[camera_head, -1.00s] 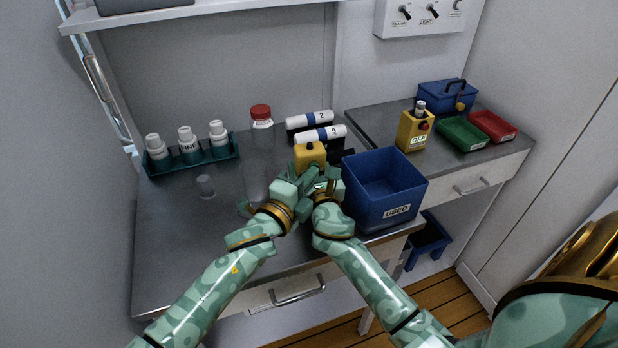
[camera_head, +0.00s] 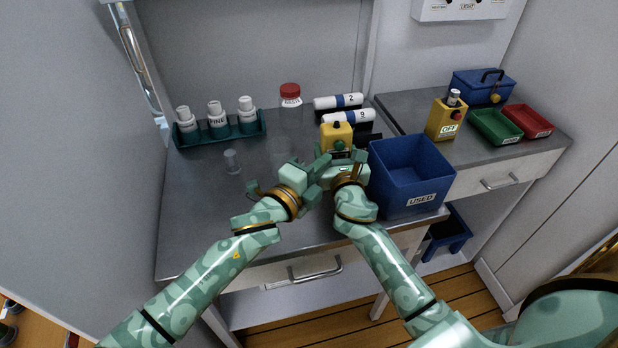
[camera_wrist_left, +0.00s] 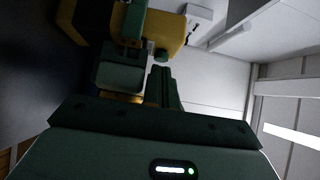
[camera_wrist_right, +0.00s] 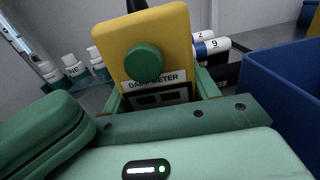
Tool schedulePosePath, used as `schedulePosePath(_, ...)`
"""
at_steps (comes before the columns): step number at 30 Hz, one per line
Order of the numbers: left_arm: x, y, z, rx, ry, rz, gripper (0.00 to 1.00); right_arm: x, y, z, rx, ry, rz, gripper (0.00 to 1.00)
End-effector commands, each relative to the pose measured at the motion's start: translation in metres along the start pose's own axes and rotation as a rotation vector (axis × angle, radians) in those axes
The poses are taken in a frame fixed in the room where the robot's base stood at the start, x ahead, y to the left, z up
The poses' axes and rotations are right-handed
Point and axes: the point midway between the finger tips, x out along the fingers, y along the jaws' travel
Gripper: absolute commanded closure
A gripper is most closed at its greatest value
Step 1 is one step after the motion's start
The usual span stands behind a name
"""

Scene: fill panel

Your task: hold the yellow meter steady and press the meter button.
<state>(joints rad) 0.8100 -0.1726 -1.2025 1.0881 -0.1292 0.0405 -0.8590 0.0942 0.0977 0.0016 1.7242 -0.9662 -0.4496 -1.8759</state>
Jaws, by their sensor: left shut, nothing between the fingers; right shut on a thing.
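The yellow meter (camera_head: 337,137) stands upright near the middle of the main table, a black knob on top. In the right wrist view its face shows a round green button (camera_wrist_right: 143,62) above a "DAMP METER" label and dark display. My right gripper (camera_head: 346,172) is shut on the meter's lower part, a finger on each side in the right wrist view. My left gripper (camera_head: 318,166) is shut and empty, in front of the meter and a little left, apart from the button. It also shows at lower left in the right wrist view (camera_wrist_right: 45,135).
The blue USED bin (camera_head: 412,175) stands close to the right of the meter. White rolls (camera_head: 348,118) lie behind it. A red-capped jar (camera_head: 290,96), a small clear cup (camera_head: 232,161) and a bottle rack (camera_head: 220,134) are left. A yellow OFF box (camera_head: 446,117) stands on the side table.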

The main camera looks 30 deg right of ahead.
Motion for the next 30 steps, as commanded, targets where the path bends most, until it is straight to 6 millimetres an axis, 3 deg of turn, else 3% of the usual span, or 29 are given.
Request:
schedulePosePath(3,-0.023,0.001,-0.001,0.0,0.003,-0.001,1.0,0.0,-0.001,-0.003,0.0,0.005,-0.002,0.7)
schedulePosePath(9,-0.05,0.0,-0.003,-0.002,0.005,-0.003,1.0,0.0,-0.001,-0.003,-0.001,0.006,-0.003,0.7)
schedulePosePath(21,-0.058,-0.001,-0.004,-0.004,0.007,-0.004,1.0,0.0,-0.002,-0.003,-0.003,0.006,-0.005,0.7)
schedulePosePath(22,-0.058,-0.001,-0.004,-0.004,0.007,-0.004,1.0,0.0,-0.002,-0.003,-0.003,0.006,-0.005,0.32)
schedulePosePath(24,-0.058,-0.001,-0.004,-0.004,0.007,-0.004,1.0,0.0,-0.002,-0.003,-0.003,0.005,-0.004,0.15)
schedulePosePath(30,-0.058,-0.001,-0.004,-0.003,0.007,-0.004,1.0,0.001,-0.002,-0.001,-0.002,0.003,-0.004,0.15)
